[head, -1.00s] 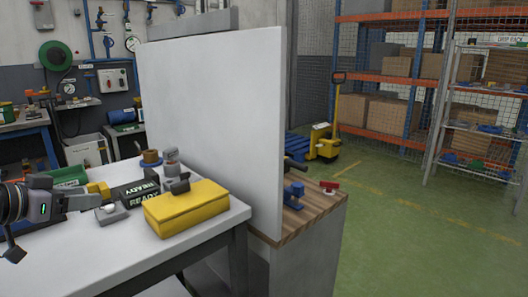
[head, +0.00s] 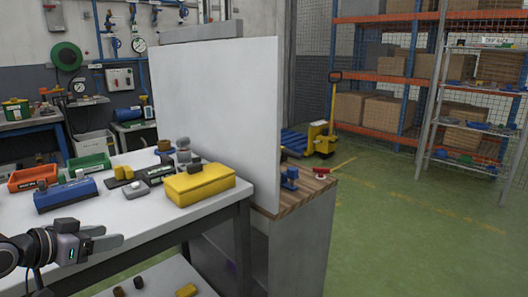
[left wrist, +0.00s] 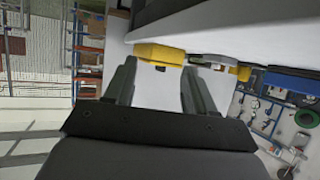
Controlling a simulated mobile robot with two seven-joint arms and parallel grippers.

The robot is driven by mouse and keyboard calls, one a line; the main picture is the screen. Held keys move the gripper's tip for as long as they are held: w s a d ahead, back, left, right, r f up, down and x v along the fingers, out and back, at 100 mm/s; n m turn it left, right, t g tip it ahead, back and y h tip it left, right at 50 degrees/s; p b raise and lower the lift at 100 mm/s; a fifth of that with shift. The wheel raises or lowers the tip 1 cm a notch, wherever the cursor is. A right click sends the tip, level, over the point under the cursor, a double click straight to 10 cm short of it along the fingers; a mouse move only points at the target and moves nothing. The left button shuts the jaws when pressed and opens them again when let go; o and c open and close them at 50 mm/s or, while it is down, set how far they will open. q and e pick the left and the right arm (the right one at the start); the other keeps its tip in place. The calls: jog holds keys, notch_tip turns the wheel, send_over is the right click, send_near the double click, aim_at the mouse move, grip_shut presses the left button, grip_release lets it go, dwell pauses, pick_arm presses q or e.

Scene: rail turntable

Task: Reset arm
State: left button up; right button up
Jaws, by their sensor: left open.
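My left gripper (head: 112,238) is open and empty. It is at the lower left of the head view, at the near edge of the white table (head: 150,222). Its two fingers also show in the left wrist view (left wrist: 157,78), spread apart with nothing between them. A yellow box (head: 200,186) with a dark handle stands on the table beyond the gripper to the right. A blue box (head: 66,196) stands behind the gripper. My right gripper is out of view.
Red (head: 33,177) and green (head: 88,166) bins stand at the table's left. A tall white panel (head: 215,110) stands behind the table. A wood-topped cabinet (head: 300,192) is to its right. Green floor is open at right.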

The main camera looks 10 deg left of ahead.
pick_arm(q)
jog(key=s+d+f+g+p, duration=0.1)
jog(key=s+d+f+p, duration=0.1)
jog(key=s+d+f, duration=0.45)
jog(key=s+d+f+p, duration=0.15)
jog(key=d+f, duration=0.25)
jog(key=f, duration=0.6)
jog(key=s+d+f+p, duration=0.1)
jog(key=s+d+f, duration=0.1)
jog(key=s, duration=0.3)
jog(key=s+d+f+n+y, duration=0.1)
jog(key=s+d+f, duration=0.1)
jog(key=s+d, duration=0.2)
jog(key=s+d+f+y+p, duration=0.1)
jog(key=s+d+f, duration=0.1)
jog(key=s, duration=0.4)
jog(key=shift+s+d+g+p, duration=0.15)
jog(key=shift+d+g+p, duration=0.15)
jog(key=shift+d+g, duration=0.1)
